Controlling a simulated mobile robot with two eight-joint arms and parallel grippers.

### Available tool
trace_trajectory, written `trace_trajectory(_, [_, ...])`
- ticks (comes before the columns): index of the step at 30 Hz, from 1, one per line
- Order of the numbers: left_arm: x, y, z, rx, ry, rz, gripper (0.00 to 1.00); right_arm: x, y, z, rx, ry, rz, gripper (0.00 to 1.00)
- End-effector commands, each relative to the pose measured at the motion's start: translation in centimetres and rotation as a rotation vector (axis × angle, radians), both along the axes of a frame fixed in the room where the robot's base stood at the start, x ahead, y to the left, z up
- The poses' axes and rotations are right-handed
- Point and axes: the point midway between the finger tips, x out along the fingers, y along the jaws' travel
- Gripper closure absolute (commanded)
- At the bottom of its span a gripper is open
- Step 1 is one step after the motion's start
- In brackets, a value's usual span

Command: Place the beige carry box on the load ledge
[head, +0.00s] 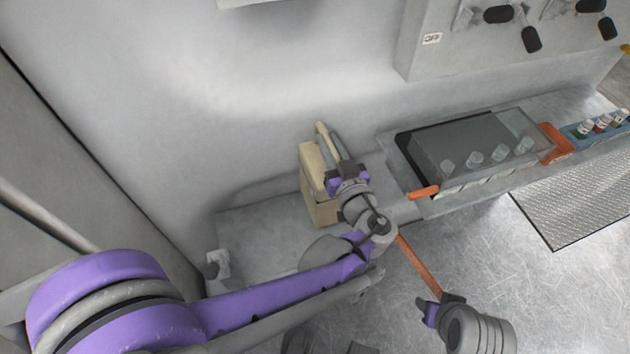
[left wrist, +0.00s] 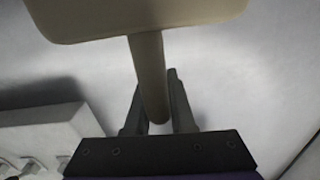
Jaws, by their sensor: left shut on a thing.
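The beige carry box (head: 312,185) is at the middle of the head view, upright or nearly so, in front of the grey wall. My left gripper (head: 333,150) is shut on its beige handle bar. In the left wrist view the bar (left wrist: 150,75) runs between the two fingers from a wide beige part of the box (left wrist: 130,18). The pale metal ledge (head: 255,235) extends below and left of the box. I cannot tell whether the box touches it. My right gripper (head: 440,305) is low in the head view, by the end of an orange bar; its jaws are unclear.
A clear-lidded tray (head: 465,145) with small cups and orange end pieces (head: 425,192) stands close right of the box. A blue rack (head: 590,130) of bottles is farther right. A panel with black knobs (head: 500,14) hangs above. The ledge's left part looks mostly clear.

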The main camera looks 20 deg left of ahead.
Motion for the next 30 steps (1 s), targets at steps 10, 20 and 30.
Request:
trace_trajectory(10, [0.1,0.0,-3.6,0.002,-0.001,-0.001,1.0,0.0,0.0,-1.3,0.0,0.004,0.0,0.5])
trace_trajectory(20, [0.0,0.0,-6.5,0.002,-0.001,-0.001,1.0,0.0,0.0,-2.3,0.0,0.008,0.0,0.5])
trace_trajectory(30, [0.0,0.0,-6.7,0.0,0.0,-0.001,0.61,0.0,0.0,-2.4,0.0,0.008,0.0,0.5])
